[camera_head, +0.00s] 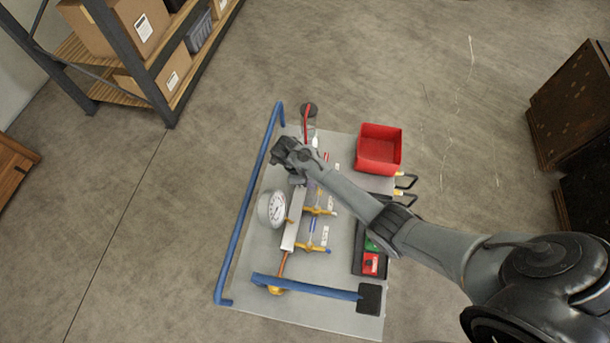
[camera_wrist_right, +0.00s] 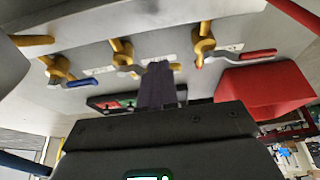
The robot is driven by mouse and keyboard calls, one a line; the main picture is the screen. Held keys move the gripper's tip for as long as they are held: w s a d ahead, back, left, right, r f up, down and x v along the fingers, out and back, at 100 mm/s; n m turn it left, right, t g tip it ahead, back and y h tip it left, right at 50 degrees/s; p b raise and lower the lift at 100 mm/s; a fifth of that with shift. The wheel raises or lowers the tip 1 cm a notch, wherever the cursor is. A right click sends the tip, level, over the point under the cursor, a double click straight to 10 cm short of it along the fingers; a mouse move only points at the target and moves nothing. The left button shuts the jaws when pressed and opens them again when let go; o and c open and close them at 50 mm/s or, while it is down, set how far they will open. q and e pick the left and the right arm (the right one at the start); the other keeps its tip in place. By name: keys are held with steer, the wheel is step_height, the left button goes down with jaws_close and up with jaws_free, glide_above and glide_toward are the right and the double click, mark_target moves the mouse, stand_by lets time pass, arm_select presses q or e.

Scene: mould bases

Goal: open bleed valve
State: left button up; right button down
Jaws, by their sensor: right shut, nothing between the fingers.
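A silver manifold bar (camera_head: 293,222) on a grey panel carries several brass valves. In the right wrist view one brass valve (camera_wrist_right: 204,46) has a red lever (camera_wrist_right: 258,55); another brass valve (camera_wrist_right: 60,68) has a blue lever (camera_wrist_right: 80,83), with a third valve (camera_wrist_right: 122,50) between them. White labels beside them are too small to read, so I cannot tell which is the bleed valve. My right gripper (camera_head: 284,150) is over the panel's upper part, its arm hiding some of the valves. Its fingers (camera_wrist_right: 159,85) are shut and empty, apart from the levers. My left gripper is not in view.
A white gauge (camera_head: 272,208) sits left of the bar. A blue rail (camera_head: 250,205) borders the panel's left, another blue bar (camera_head: 305,287) crosses its front. A red bin (camera_head: 379,149) stands at upper right, a button box (camera_head: 370,263) at lower right.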

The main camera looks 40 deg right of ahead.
steer(key=shift+x, duration=0.8)
steer(key=shift+d, duration=0.2)
